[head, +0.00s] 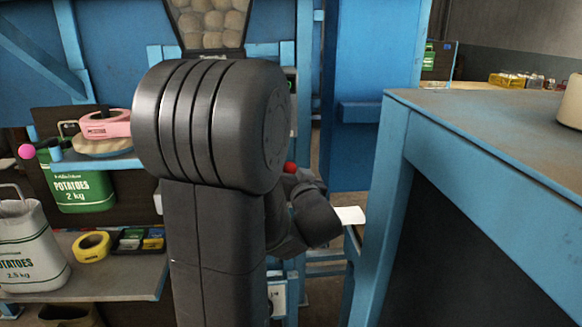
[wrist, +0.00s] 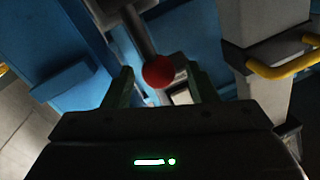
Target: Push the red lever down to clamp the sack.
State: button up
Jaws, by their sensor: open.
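The red ball knob of the lever (wrist: 158,71) shows in the wrist view on a dark rod that slants in from the top. My gripper (wrist: 159,78) is open, with one green-dark finger on each side of the knob in the picture. I cannot tell whether the fingers touch it or how deep it sits between them. In the head view only a bit of the red knob (head: 290,168) shows beside my arm, which hides the lever's rod and my fingers. No sack under the lever can be made out.
A hopper of potatoes (head: 211,22) stands behind my arm. A green sack (head: 82,190), a white sack (head: 27,250) and yellow tape (head: 91,246) are at left. A blue-framed table (head: 470,165) stands close at right. A yellow handle (wrist: 275,70) is right of the knob.

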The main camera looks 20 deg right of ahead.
jog(key=shift+w+d, duration=0.25)
jog(key=shift+w, duration=1.05)
grip_shut()
